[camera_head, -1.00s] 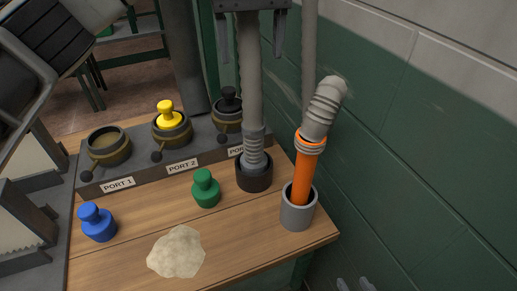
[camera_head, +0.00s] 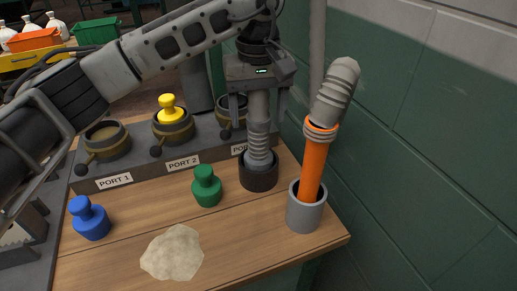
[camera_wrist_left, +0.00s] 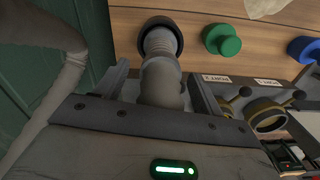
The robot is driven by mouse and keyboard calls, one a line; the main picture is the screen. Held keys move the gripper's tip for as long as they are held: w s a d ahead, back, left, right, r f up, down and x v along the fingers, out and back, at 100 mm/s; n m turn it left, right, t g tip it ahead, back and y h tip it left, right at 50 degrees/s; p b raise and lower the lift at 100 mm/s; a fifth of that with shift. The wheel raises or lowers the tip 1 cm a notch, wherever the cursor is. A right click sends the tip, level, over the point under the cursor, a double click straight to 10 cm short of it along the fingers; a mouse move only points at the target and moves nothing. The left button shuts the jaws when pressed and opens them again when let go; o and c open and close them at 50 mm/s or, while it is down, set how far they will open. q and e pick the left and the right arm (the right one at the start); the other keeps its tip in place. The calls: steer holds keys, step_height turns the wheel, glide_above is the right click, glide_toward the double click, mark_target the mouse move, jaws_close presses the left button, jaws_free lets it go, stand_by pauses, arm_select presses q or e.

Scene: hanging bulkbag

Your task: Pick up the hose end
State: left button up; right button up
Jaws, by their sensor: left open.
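A grey ribbed hose end (camera_head: 258,140) stands upright in a black cup (camera_head: 259,177) on the wooden bench. My left gripper (camera_head: 258,106) is above the cup with its fingers on either side of the hose. It is open. In the left wrist view the hose (camera_wrist_left: 160,55) runs between the two fingers (camera_wrist_left: 158,85), with its lower end in the black cup. A second grey ribbed piece with an orange tube (camera_head: 314,165) leans in a grey cup (camera_head: 305,212) to the right. My right gripper is not in view.
A port block (camera_head: 135,173) stands behind, with a yellow plug (camera_head: 170,106) on Port 2 and Port 1 uncovered. Green (camera_head: 207,187) and blue (camera_head: 89,219) plugs and a beige powder patch (camera_head: 173,252) lie on the bench. A green wall (camera_head: 420,180) is close on the right.

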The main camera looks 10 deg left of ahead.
mark_target(259, 136)
arm_select(q)
steer(key=shift+s+d+f+p, duration=0.1)
steer(key=shift+f+p, duration=0.15)
steer(key=shift+f, duration=1.25)
steer(key=shift+s+f+p, duration=0.1)
steer(key=shift+f+p, duration=0.1)
steer(key=shift+f, duration=1.25)
steer(key=c, duration=1.1)
